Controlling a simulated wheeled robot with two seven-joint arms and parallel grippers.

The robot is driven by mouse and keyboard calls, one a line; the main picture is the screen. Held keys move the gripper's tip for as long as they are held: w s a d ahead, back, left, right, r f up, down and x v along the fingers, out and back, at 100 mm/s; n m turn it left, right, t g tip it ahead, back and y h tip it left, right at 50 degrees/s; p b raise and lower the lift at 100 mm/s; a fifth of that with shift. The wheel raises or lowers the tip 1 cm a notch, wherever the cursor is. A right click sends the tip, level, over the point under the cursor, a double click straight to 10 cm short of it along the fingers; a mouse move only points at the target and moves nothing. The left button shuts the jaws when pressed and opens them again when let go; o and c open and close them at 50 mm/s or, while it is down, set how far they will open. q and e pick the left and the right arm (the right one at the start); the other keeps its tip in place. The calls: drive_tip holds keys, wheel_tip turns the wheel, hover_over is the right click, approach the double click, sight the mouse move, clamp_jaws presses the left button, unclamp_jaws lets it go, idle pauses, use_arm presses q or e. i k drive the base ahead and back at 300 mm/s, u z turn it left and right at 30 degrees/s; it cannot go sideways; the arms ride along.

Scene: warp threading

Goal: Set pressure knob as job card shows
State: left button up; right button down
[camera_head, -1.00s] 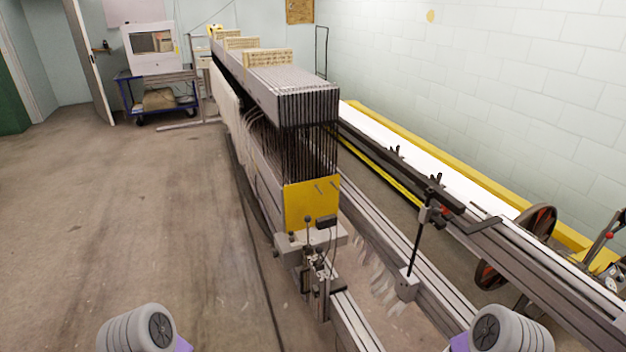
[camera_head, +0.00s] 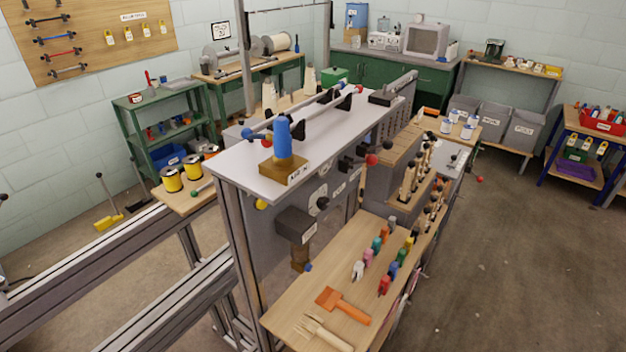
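A machine with a light grey top (camera_head: 345,130) stands in the middle of the camera_head view. On its grey front panel is a round pale dial (camera_head: 314,197) with a black knob (camera_head: 323,204) beside it. Other dark and red knobs (camera_head: 372,160) stick out farther right. I cannot tell which one is the pressure knob, or read any setting. A small framed card (camera_head: 220,31) hangs on the back wall; its content is too small to read, and I cannot tell if it is the job card. Neither of my grippers is in view.
Metal rails (camera_head: 110,265) run at lower left. Open floor (camera_head: 500,265) lies to the right.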

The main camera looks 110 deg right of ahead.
sight(323, 202)
drive_tip(key=z, duration=0.85)
drive_tip(key=k, duration=0.6)
drive_tip(key=z, duration=2.6)
